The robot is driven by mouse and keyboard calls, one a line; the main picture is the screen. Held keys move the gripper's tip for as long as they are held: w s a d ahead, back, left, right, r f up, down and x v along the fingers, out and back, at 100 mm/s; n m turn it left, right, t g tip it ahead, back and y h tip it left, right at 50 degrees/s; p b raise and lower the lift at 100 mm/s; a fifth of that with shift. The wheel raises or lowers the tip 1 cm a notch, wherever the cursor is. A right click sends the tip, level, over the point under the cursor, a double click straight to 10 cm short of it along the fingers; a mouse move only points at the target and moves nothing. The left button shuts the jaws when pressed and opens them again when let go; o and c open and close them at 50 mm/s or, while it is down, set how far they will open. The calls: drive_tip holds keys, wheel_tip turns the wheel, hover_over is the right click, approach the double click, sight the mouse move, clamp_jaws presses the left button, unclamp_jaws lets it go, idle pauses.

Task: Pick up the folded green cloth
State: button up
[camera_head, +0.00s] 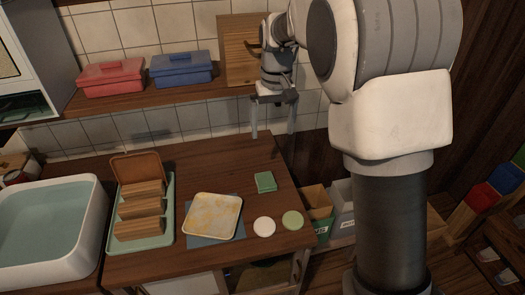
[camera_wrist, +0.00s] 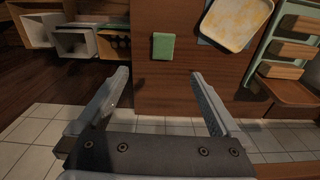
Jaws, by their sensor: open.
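The folded green cloth (camera_head: 265,182) is a small flat rectangle lying on the wooden counter (camera_head: 235,165), near its right side. It also shows in the wrist view (camera_wrist: 163,46), beyond my fingertips and roughly between their lines. My gripper (camera_head: 272,136) is open and empty, up in the air above the back of the counter. In the wrist view the two fingers of my gripper (camera_wrist: 158,76) are spread wide. Nothing touches the cloth.
A stained tray (camera_head: 212,216) lies on a blue mat (camera_head: 208,241), left of the cloth. A white disc (camera_head: 264,227) and a green disc (camera_head: 292,220) lie in front. A green rack (camera_head: 112,232) holds wooden blocks. A water-filled basin (camera_head: 97,225) stands left. Bins (camera_head: 317,205) stand right.

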wheel_tip(320, 180, down, 3)
drive_tip(key=w+a, duration=0.1)
drive_tip(key=w, duration=0.1)
drive_tip(key=b, duration=0.2)
hover_over(266, 179)
wheel_tip(266, 179, down, 12)
drive_tip(key=shift+d+r, duration=0.15)
drive_tip(key=shift+r, duration=0.1)
drive_tip(key=shift+a+f+b, duration=0.2)
drive_tip(key=shift+f+b, duration=0.15)
drive_tip(key=shift+f, duration=2.4)
drive_tip(key=shift+c, duration=0.2)
drive_tip(key=shift+r, duration=0.1)
drive_tip(key=c, duration=1.2)
drive_tip(key=shift+c, duration=0.2)
